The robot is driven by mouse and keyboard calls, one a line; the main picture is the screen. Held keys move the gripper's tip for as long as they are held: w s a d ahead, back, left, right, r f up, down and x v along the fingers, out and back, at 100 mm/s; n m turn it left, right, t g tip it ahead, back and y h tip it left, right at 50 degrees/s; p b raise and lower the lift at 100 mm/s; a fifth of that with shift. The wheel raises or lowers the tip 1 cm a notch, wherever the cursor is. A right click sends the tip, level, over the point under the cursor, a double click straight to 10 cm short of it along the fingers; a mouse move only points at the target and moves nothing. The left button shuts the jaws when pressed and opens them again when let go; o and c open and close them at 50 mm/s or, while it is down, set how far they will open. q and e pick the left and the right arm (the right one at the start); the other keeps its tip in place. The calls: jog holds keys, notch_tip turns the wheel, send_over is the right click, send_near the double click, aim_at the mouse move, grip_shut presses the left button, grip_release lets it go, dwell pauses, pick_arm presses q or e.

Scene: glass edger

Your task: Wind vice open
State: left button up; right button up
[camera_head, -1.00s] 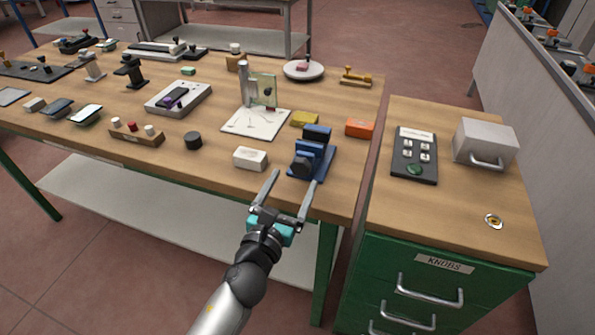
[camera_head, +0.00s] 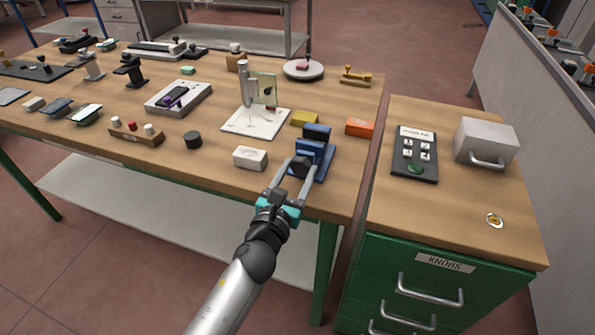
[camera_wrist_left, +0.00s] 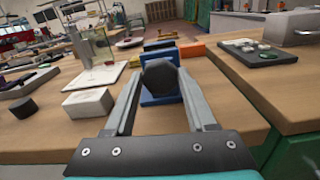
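The blue vice (camera_head: 318,151) stands near the front right edge of the wooden bench, with its dark knob (camera_head: 299,167) facing my left gripper. My left gripper (camera_head: 298,166) is open, one finger on each side of the knob. In the left wrist view the dark, many-sided knob (camera_wrist_left: 160,82) sits between the two fingers (camera_wrist_left: 160,88), with the blue vice (camera_wrist_left: 161,57) behind it. Gaps seem to show between the knob and the fingers; contact is hard to tell. My right gripper is not in view.
A white block (camera_head: 250,158) lies just left of the vice. A yellow block (camera_head: 304,118) and an orange block (camera_head: 360,127) lie behind it. A green drawer cabinet (camera_head: 440,290) with a keypad (camera_head: 415,153) on top stands to the right.

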pick_arm(q)
grip_shut()
jog(key=shift+n, duration=0.4)
